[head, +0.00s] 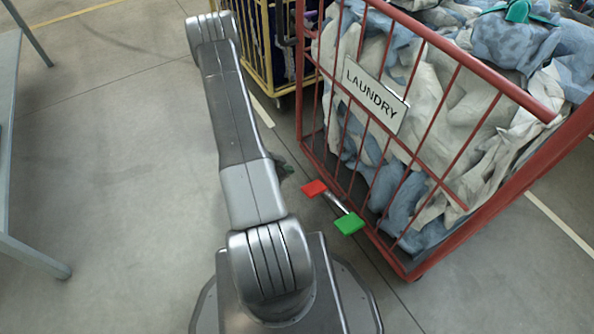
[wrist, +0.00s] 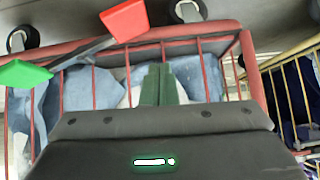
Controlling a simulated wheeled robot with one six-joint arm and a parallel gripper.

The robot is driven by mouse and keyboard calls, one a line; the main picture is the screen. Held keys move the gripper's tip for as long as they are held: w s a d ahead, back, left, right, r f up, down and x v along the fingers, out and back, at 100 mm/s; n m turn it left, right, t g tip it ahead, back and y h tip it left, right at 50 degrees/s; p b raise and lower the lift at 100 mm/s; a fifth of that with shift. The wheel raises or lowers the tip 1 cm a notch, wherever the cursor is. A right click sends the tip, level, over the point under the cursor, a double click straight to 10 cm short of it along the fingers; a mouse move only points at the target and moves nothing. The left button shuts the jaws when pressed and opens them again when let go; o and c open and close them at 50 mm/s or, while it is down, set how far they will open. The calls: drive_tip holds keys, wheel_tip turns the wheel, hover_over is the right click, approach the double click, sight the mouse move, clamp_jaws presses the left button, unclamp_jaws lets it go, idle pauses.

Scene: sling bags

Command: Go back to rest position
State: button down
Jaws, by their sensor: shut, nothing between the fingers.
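My gripper (wrist: 160,82) shows in the wrist view with its two dark green fingers together and nothing between them. They point toward the barred side of the red laundry cart (wrist: 78,92); I cannot tell whether they touch it. In the head view the gripper is mostly hidden behind my arm, with only a dark green bit (head: 284,168) showing left of the cart. A foot pedal bar at the cart's lower edge has a red pad (head: 314,188) and a green pad (head: 349,224). In the wrist view the red pad (wrist: 125,20) and green pad (wrist: 24,73) are at the upper left, apart from the fingers.
The red cart with a LAUNDRY sign (head: 375,96) holds blue and white cloth and stands close on my right. A yellow barred cart (head: 262,60) is behind it. A grey table (head: 8,90) stands at the left edge. The floor between table and arm is clear.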

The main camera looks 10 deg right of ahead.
drive_tip(key=shift+a+r, duration=0.35)
drive_tip(key=shift+a, duration=0.05)
drive_tip(key=b, duration=0.3)
approach(314, 184)
drive_tip(key=shift+w+d+r, duration=0.1)
drive_tip(key=shift+w+d, duration=1)
drive_tip(key=shift+w, duration=0.1)
drive_tip(key=f+b, duration=0.1)
drive_tip(key=d+f+b, duration=0.1)
drive_tip(key=f, duration=0.1)
drive_tip(key=shift+s+f, duration=0.15)
drive_tip(key=shift+s, duration=0.1)
drive_tip(key=shift+s+d+f, duration=0.1)
drive_tip(key=shift+s+f, duration=0.1)
drive_tip(key=shift+f, duration=0.25)
drive_tip(key=shift+r, duration=0.15)
